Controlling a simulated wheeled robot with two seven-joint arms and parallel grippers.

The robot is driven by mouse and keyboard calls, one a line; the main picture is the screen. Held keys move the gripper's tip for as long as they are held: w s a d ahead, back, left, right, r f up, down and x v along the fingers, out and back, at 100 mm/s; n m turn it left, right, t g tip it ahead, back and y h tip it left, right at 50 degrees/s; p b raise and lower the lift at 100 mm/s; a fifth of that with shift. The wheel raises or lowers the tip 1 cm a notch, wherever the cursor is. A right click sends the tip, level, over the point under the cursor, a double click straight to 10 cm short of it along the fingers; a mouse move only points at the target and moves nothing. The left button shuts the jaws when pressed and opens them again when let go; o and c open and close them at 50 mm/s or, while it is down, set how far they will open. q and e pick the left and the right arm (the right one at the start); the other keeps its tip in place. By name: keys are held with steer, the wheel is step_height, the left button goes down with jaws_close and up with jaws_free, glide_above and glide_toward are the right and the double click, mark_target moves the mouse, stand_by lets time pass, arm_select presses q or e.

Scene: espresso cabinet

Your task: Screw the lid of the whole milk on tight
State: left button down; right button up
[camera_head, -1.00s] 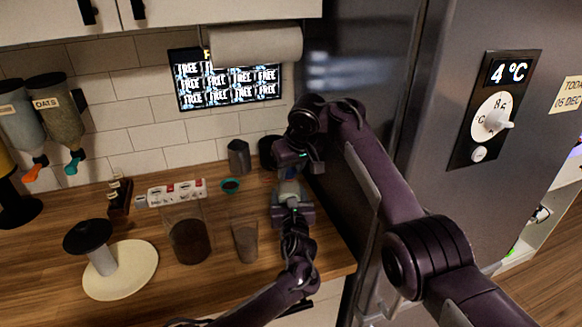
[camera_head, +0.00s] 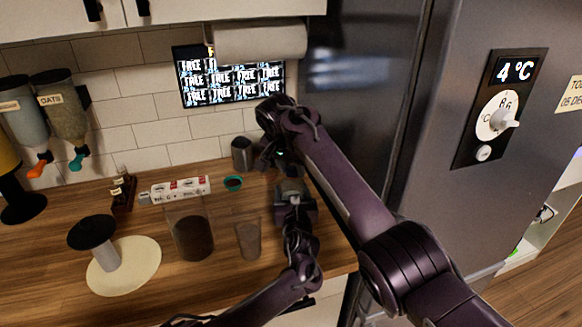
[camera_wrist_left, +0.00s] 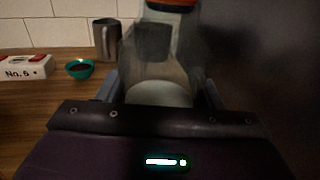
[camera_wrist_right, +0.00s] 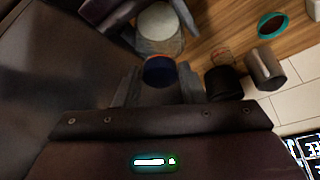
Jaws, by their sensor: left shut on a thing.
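The clear milk bottle (camera_wrist_left: 165,65) stands upright between the fingers of my left gripper (camera_wrist_left: 160,92), which is shut on it; white milk shows low inside. In the head view the bottle (camera_head: 291,187) is partly hidden by both arms. An orange-red edge of the lid (camera_wrist_left: 172,4) shows at the bottle's top. In the right wrist view the lid (camera_wrist_right: 160,72) looks dark blue on top. My right gripper (camera_wrist_right: 160,80) is above the bottle, its fingers apart on either side of the lid. Whether they touch it is hard to see.
A metal cup (camera_head: 242,153) and a teal bowl (camera_head: 233,183) are behind, to the left. Two clear containers (camera_head: 193,238) (camera_head: 249,240) stand on the counter left of my left arm. The fridge (camera_head: 365,80) is close on the right.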

steer(key=o, duration=0.3)
steer(key=shift+r, duration=2.25)
steer(key=shift+o, duration=0.4)
steer(key=o, duration=0.5)
steer(key=v, duration=1.2)
